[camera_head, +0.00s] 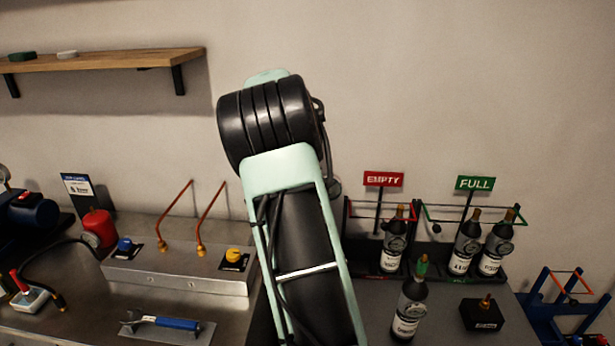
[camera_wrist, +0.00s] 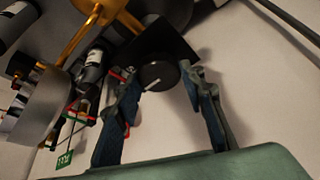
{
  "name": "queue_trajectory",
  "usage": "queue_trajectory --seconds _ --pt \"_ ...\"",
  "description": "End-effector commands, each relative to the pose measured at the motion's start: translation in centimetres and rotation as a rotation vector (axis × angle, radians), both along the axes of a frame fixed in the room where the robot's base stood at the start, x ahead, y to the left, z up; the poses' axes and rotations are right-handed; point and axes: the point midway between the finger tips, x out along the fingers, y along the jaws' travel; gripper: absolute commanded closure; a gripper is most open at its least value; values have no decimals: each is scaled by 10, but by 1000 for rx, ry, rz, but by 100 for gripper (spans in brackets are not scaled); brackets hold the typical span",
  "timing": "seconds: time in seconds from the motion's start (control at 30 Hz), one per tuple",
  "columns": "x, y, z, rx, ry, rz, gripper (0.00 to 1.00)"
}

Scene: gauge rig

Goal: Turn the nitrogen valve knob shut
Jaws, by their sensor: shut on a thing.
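In the wrist view a round black knob (camera_wrist: 159,76) with a pale pointer line sits in front of a dark square plate (camera_wrist: 160,40). My gripper (camera_wrist: 161,80) is shut on this knob, with one fingertip at each side. No label that names the gas can be read on it. In the head view my arm hides the gripper and this knob. A grey manifold block (camera_head: 180,277) there carries a blue knob (camera_head: 125,245) and a yellow knob (camera_head: 234,254), both apart from my arm.
Two copper pipes (camera_head: 211,217) rise from the block. A blue-handled wrench (camera_head: 168,322) lies in front. Bottles stand at right by the EMPTY sign (camera_head: 383,179) and FULL sign (camera_head: 475,183), with one bottle (camera_head: 410,310) nearer my arm. A red cylinder (camera_head: 98,228) stands at left.

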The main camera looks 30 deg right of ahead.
Motion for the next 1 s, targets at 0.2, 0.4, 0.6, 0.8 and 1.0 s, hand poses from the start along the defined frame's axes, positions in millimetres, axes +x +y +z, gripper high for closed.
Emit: queue_trajectory --seconds 0.2,0.4,0.6,0.8,1.0 --pt "0 0 0 0 -1 -31 87" --pt "0 0 0 1 -2 -36 87" --pt "0 0 0 1 -1 -35 61" --pt "0 0 0 1 -1 -34 45" --pt "0 0 0 0 -1 -33 45"
